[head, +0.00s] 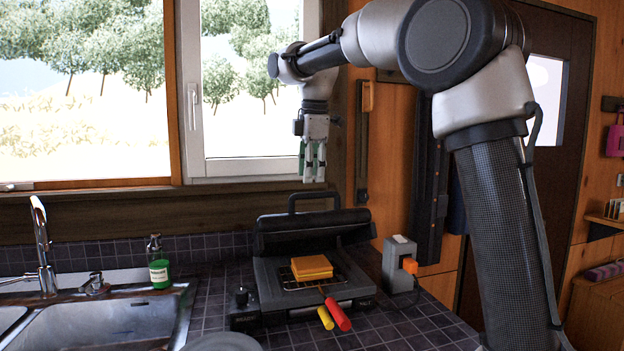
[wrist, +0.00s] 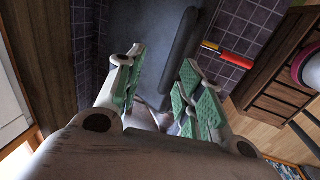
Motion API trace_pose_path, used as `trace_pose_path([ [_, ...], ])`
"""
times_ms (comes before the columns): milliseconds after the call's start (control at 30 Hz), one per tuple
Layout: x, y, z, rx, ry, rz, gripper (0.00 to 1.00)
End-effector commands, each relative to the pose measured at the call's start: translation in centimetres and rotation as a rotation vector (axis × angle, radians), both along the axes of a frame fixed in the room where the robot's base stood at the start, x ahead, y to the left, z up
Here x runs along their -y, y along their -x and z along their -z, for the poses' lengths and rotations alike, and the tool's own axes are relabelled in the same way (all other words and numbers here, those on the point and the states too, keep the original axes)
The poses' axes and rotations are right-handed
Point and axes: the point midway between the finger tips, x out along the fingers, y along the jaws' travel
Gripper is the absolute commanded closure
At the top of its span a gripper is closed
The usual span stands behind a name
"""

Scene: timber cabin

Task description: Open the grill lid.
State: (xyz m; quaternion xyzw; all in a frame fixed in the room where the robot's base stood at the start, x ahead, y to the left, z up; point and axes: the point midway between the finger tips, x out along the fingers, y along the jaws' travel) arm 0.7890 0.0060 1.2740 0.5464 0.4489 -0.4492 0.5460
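The grill (head: 313,287) is a dark countertop unit. Its lid (head: 312,229) stands raised at the back, with the handle (head: 314,196) as a bar along its top. Orange-yellow square slices (head: 312,266) lie on the exposed grate. My gripper (head: 314,179) points down just above the handle, apparently apart from it. In the wrist view my gripper (wrist: 163,62) has its green-padded fingers spread with nothing held between them. The dark handle (wrist: 181,48) shows beyond the fingers. The exact gap to the handle is hard to tell.
Red (head: 338,314) and yellow (head: 325,318) handled tools stick out at the grill's front. A grey device (head: 398,263) stands close on the right. A green bottle (head: 159,264) and the sink (head: 115,322) are left. The window (head: 250,80) is behind.

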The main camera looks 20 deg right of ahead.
Motion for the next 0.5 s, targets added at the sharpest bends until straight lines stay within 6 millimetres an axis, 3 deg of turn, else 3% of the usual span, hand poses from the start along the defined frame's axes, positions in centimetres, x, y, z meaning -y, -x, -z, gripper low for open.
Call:
trace_pose_path([
  [267, 0.0, -0.6, -1.8, 0.0, 0.0, 0.0, 0.63],
  [500, 0.0, -0.6, -2.1, -0.001, 0.0, 0.0, 0.63],
])
